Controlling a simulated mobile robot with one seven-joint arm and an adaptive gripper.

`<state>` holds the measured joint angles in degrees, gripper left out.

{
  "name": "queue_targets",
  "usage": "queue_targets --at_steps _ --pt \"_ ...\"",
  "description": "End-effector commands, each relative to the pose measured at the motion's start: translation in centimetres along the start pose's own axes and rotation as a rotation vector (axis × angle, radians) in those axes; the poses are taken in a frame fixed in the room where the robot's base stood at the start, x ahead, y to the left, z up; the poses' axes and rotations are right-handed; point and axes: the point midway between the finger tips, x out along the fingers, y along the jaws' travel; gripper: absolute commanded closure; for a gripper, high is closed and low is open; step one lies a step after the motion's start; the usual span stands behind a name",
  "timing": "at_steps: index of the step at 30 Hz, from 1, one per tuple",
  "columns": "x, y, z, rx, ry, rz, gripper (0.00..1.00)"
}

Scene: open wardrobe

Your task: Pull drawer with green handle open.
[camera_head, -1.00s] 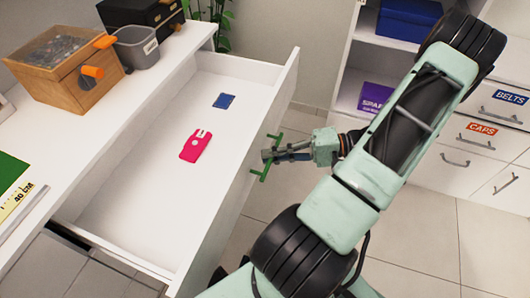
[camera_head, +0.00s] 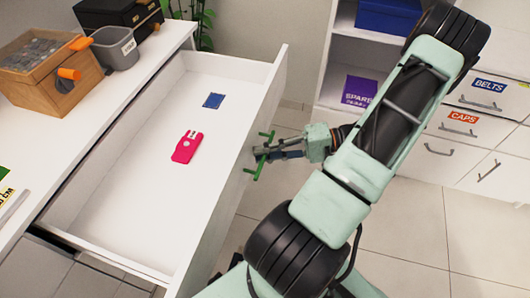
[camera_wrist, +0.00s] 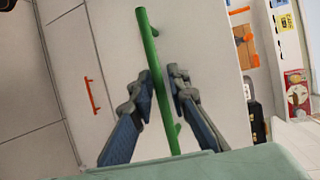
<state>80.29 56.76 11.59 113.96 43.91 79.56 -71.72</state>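The drawer (camera_head: 110,185) stands pulled well out from the white desk, its inside showing. Its green handle (camera_head: 261,157) is a bar on the outer face of the drawer front (camera_head: 245,130). In the wrist view the handle (camera_wrist: 151,50) runs nearly upright between the two fingers of my gripper (camera_wrist: 161,88). The left finger is close against the bar, and a small gap shows on the right side. My gripper (camera_head: 268,154) is open around the handle. A pink phone-like item (camera_head: 185,147) and a dark blue card (camera_head: 214,100) lie in the drawer.
On the desk (camera_head: 25,190) are a wooden box (camera_head: 40,85), a grey bin (camera_head: 117,50) and a black box (camera_head: 115,12). A cabinet with drawers labelled BELTS (camera_head: 490,86) and CAPS (camera_head: 463,117) stands at the right. Tiled floor (camera_head: 410,220) lies clear before it.

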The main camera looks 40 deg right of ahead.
Motion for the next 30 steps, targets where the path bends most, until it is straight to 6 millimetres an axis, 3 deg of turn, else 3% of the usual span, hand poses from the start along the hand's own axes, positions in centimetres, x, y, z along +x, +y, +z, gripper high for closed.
queue_targets --at_steps 7,11,24,30 --pt "-0.1 0.1 0.0 0.001 0.0 0.001 0.84" --pt "-1.3 0.1 0.0 0.0 0.002 0.003 0.84" --pt "-10.0 0.1 0.0 0.0 0.002 0.002 0.84" --pt "-11.8 0.0 0.0 0.0 0.0 0.0 0.84"
